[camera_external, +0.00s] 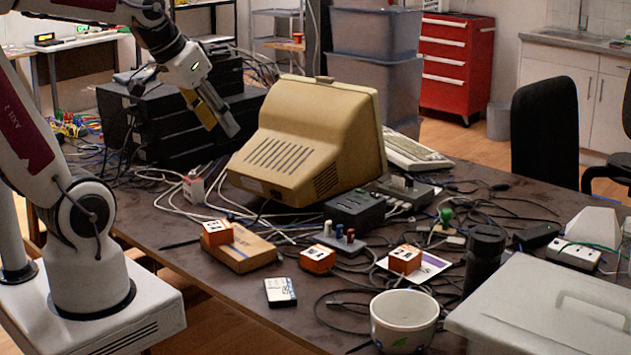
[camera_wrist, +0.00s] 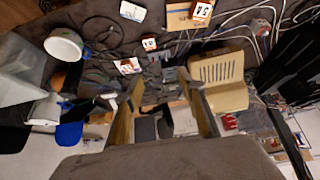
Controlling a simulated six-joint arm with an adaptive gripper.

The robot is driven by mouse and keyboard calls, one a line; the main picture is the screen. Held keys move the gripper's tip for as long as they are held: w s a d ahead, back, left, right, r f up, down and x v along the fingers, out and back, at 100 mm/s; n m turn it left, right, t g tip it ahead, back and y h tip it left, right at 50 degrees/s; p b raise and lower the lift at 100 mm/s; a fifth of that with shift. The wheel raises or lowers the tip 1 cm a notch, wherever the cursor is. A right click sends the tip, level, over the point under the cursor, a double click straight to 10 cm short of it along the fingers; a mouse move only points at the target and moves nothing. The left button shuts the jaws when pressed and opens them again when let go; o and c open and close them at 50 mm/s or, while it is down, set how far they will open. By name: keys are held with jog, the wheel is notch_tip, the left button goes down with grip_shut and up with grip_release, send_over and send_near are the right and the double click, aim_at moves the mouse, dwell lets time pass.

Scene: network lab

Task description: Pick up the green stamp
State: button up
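The green stamp (camera_external: 446,215) has a round green handle and stands upright among cables on the dark table, right of the beige monitor, in the external view. I cannot pick it out in the wrist view. My gripper (camera_external: 221,118) is high at the left, in front of the black boxes and left of the monitor, well away from the stamp. In the wrist view my gripper (camera_wrist: 161,78) has its two fingers wide apart with nothing held between them.
The beige monitor (camera_external: 300,145) stands between my gripper and the stamp. A black switch (camera_external: 357,208), orange-white cubes (camera_external: 404,259), a black cylinder (camera_external: 485,258), a white mug (camera_external: 403,318) and a grey case (camera_external: 545,318) crowd the table. Loose cables surround the stamp.

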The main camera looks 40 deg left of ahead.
jog(key=w+d+f+m+t+h, duration=0.1)
jog(key=w+d+f+t, duration=0.2)
jog(key=w, duration=1.2)
jog(key=w+d+f, duration=0.2)
jog(key=w+d, duration=0.3)
jog(key=w, duration=1)
jog(key=w+d+f+t, duration=0.2)
jog(key=w+d+f, duration=0.3)
jog(key=w+f, duration=0.5)
jog(key=t+h, duration=0.1)
jog(key=t, duration=0.1)
send_near(445, 223)
jog(key=w+r, duration=0.3)
jog(key=shift+w+a+f+m, duration=0.1)
jog(key=shift+a+m, duration=0.05)
jog(key=shift+m, duration=0.25)
jog(key=shift+w, duration=0.15)
jog(key=shift+x, duration=1.2)
jog(key=shift+f, duration=0.1)
